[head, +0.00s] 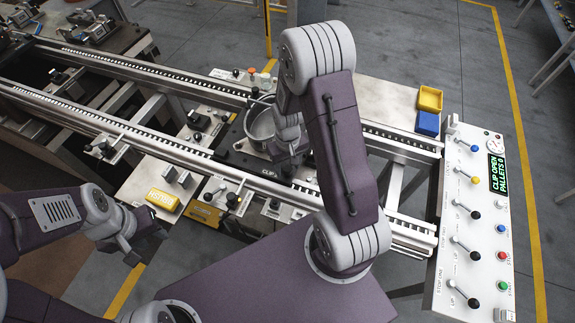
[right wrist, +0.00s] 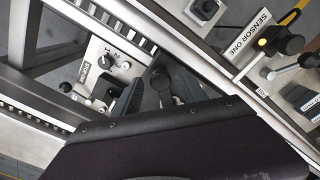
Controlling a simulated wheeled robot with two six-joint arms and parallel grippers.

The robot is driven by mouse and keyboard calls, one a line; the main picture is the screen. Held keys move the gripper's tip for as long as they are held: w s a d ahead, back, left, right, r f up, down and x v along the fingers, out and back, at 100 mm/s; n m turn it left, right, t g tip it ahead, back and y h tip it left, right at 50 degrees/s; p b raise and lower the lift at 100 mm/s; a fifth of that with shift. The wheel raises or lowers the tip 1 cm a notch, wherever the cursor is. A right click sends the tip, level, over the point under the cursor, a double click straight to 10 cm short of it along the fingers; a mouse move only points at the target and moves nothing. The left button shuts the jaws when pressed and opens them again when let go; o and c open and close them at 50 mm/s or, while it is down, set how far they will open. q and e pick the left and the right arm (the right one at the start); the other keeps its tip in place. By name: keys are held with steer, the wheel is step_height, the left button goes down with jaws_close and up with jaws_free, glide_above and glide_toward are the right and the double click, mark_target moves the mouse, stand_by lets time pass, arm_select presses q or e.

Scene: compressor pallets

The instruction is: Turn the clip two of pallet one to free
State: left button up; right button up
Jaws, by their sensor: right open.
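The pallet (head: 236,157) sits on the rail line with a silver, pot-like compressor body (head: 261,124) on it. A label starting with "CLIP" shows on its front edge, partly hidden by my right arm. My right gripper (head: 291,166) is over the front right of the pallet, pointing down. In the right wrist view its open dark fingers (right wrist: 163,90) stand on either side of a dark rounded knob (right wrist: 161,84); I cannot tell whether they touch it or whether it is clip two. My left gripper (head: 143,239) is at the lower left, away from the pallet; its opening is unclear.
A control panel (head: 478,225) with several levers and a screen reading "CLIP OPEN PALLETS 0" (head: 497,172) stands at right. Yellow (head: 430,99) and blue (head: 427,123) bins lie behind the rails. A "SENSOR ONE" label (right wrist: 250,40) and black-knobbed levers flank the rails.

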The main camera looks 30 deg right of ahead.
steer(key=shift+w, duration=0.1)
jaws_close()
stand_by(1.2)
